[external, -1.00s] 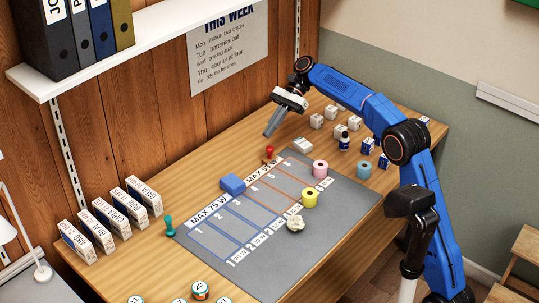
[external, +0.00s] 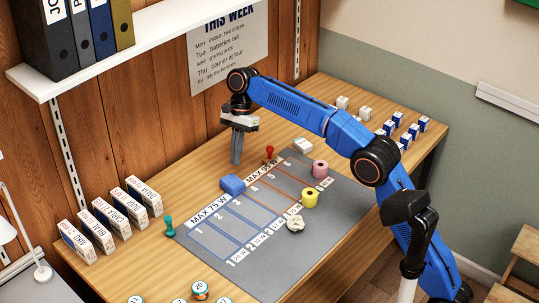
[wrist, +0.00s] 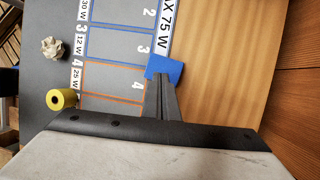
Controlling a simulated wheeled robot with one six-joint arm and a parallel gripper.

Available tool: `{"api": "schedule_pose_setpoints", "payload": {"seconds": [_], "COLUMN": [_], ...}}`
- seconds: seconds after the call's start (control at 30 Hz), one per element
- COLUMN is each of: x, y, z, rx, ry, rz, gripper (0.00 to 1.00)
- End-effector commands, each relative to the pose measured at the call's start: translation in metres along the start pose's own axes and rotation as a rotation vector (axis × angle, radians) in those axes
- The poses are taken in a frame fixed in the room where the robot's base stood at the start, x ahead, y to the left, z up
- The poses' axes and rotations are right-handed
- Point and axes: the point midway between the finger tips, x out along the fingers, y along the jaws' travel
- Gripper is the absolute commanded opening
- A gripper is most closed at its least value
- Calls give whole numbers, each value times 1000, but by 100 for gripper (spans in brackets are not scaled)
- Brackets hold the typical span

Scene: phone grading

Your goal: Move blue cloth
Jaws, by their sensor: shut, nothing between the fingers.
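The blue cloth (external: 232,184) is a small folded block near the upper edge of the grey mat (external: 247,257), beside the "MAX 75 W" label. In the wrist view the cloth (wrist: 165,69) lies by the end of rows 3 and 4, just past my fingertips and partly hidden by them. My gripper (external: 236,162) points down above the table, behind the cloth in the external view, and is shut and empty. In the wrist view its fingers (wrist: 160,80) are together and overlap the cloth in the picture; I cannot tell whether they touch it.
A red stamp (external: 269,154) stands right of my gripper, and a teal stamp (external: 168,226) stands left of the mat. Yellow (external: 310,198) and pink (external: 320,168) rolls and a crumpled paper ball (external: 295,223) sit on the mat. Small boxes stand at left and far right.

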Motion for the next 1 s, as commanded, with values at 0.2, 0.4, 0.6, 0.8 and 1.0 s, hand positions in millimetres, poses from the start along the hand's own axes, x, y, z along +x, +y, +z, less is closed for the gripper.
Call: {"api": "schedule_pose_setpoints", "payload": {"seconds": [0.2, 0.4, 0.6, 0.8, 1.0], "x": [19, 25, 28, 48, 82], "y": [1, 3, 3, 1, -3], "z": [68, 103, 108, 100, 88], "rx": [4, 12, 18, 18, 18], "ry": [211, 320, 347, 346, 346], "rz": [-60, -119, -136, -133, -131], "gripper": [0, 0, 0, 0, 0]}}
